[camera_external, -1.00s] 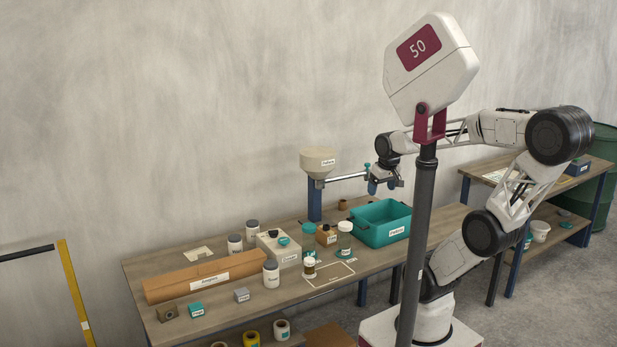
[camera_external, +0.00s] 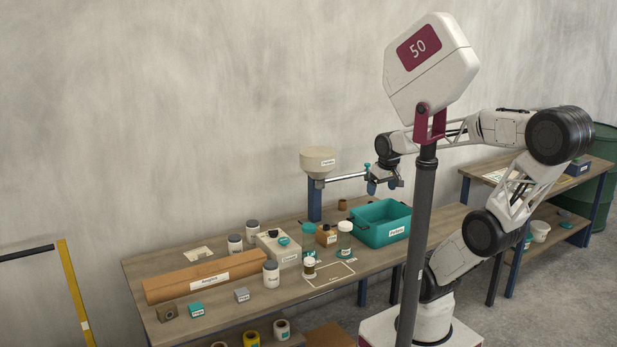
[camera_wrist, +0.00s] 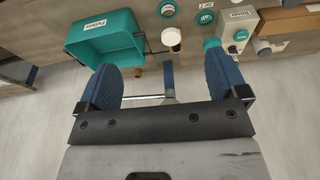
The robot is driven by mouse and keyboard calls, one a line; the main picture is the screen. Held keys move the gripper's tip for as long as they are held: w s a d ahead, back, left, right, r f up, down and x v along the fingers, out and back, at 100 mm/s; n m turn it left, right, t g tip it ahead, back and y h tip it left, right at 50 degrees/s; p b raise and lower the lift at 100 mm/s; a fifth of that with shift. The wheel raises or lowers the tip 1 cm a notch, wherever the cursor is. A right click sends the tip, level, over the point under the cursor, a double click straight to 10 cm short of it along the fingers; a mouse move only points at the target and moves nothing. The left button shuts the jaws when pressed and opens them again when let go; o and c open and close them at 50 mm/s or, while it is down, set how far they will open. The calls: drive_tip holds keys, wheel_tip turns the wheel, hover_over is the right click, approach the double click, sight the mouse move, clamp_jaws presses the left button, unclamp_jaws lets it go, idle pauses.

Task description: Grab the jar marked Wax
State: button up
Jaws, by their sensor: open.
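Several labelled jars stand on the workbench, but their labels are too small for me to tell which reads Wax. My gripper (camera_external: 384,186) is above the bench near the teal bin, apart from the jars. In the wrist view my gripper (camera_wrist: 162,82) is open and empty, its blue fingers wide apart.
The teal bin (camera_external: 380,235) stands right of the jars; it also shows in the wrist view (camera_wrist: 90,45). A hopper (camera_external: 318,160) on a blue post with a side bar rises behind them. A long brown box (camera_external: 190,277) lies left.

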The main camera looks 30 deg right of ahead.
drive_tip(key=shift+w+a, duration=0.1)
drive_tip(key=m+y, duration=1.3)
drive_tip(key=m, duration=0.7)
hover_over(236, 236)
drive_tip(key=d, duration=0.4)
wheel_tip(236, 236, down, 21)
drive_tip(key=shift+s+a+f, duration=0.15)
drive_tip(key=shift+s, duration=0.3)
drive_tip(key=shift+g, duration=0.3)
drive_tip(key=shift+f, duration=3.5)
